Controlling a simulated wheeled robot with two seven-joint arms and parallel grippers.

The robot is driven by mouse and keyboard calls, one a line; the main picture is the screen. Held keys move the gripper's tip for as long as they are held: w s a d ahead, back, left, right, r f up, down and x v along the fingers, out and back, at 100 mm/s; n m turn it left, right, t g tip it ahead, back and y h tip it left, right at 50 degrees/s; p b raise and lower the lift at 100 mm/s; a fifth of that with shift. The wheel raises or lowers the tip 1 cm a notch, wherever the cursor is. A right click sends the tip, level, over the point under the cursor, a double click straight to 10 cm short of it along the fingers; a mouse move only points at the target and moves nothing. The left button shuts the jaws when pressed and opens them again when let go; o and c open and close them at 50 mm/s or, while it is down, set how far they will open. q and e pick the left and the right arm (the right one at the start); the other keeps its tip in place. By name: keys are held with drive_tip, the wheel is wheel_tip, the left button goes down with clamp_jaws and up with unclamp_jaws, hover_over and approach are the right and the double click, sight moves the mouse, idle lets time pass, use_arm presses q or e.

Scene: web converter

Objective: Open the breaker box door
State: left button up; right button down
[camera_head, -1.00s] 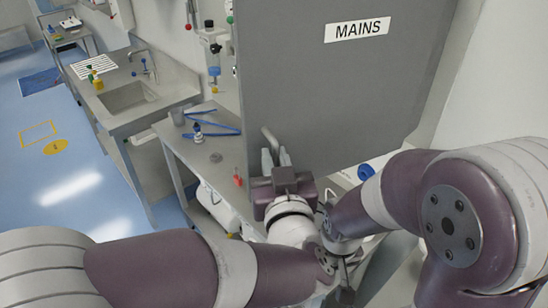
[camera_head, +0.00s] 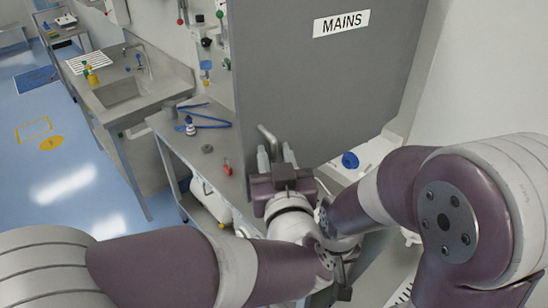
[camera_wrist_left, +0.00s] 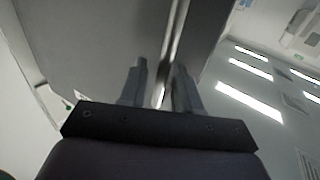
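The breaker box door (camera_head: 310,85) is a large grey panel with a white "MAINS" label. It stands at an angle, with a pale space to the right of its lower edge. Its metal handle (camera_head: 267,134) is a bent bar near the lower left edge. My left gripper (camera_head: 276,153) is at the handle, one finger on each side.
A side bench (camera_head: 185,150) with a blue strap-like item and a red knob stands left of my left gripper. A sink counter (camera_head: 125,93) is further left. A blue round part (camera_head: 350,160) shows below the door.

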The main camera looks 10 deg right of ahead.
use_arm(q)
drive_tip(key=shift+d+f, duration=0.1)
drive_tip(key=shift+d, duration=0.05)
drive_tip(key=shift+s, duration=0.25)
drive_tip(key=s+b, duration=0.5)
drive_tip(key=s, duration=0.7)
drive_tip(key=shift+a, duration=0.45)
drive_tip(key=shift+s, duration=0.1)
